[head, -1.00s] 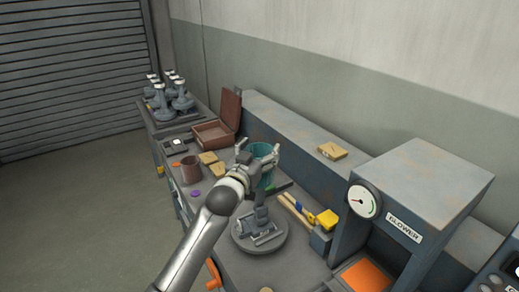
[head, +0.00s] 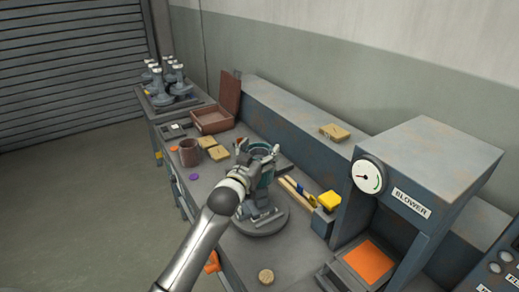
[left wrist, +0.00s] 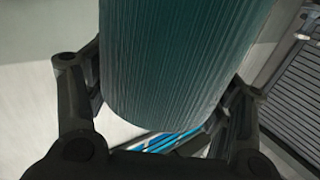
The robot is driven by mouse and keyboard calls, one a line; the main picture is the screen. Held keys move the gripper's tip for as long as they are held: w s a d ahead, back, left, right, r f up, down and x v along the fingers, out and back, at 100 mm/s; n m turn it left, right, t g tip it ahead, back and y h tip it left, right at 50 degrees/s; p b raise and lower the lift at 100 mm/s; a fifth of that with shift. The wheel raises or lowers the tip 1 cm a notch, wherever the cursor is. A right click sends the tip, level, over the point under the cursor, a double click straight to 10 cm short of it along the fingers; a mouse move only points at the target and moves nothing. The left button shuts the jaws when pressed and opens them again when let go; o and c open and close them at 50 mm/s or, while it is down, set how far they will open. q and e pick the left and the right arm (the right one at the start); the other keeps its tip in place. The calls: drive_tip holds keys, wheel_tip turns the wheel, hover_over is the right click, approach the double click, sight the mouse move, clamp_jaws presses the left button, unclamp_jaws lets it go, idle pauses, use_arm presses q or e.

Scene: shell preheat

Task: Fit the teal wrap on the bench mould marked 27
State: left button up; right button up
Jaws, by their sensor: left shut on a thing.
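The teal wrap (head: 264,148) is an open-topped sleeve above the round grey base (head: 256,228) of a bench mould on the bench. My left gripper (head: 258,152) is shut on the wrap, with its fingers on either side. In the left wrist view the ribbed wrap (left wrist: 175,65) fills the middle between dark finger links, and its lower edge shows. The gripper and wrap hide most of the mould's upper part. I cannot tell whether the wrap is around the mould or just above it. No number 27 is readable. My right gripper is not in view.
The blower (head: 412,195) stands to the right, with an orange panel (head: 368,262) below. Yellow-handled tools (head: 300,192) lie behind the mould. A brown cup (head: 188,153), wooden blocks (head: 216,153) and an open brown box (head: 212,120) are to the left. Several grey moulds (head: 160,92) stand farther back.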

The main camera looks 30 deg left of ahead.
use_arm(q)
drive_tip(key=shift+f+b, duration=1.25)
drive_tip(key=shift+f, duration=0.95)
drive_tip(key=shift+f+b, duration=1.5)
drive_tip(key=shift+f, duration=0.85)
drive_tip(key=shift+f+b, duration=0.6)
drive_tip(key=shift+f, duration=0.4)
drive_tip(key=o, duration=1.1)
drive_tip(key=s+d, duration=0.1)
drive_tip(key=s, duration=1.1)
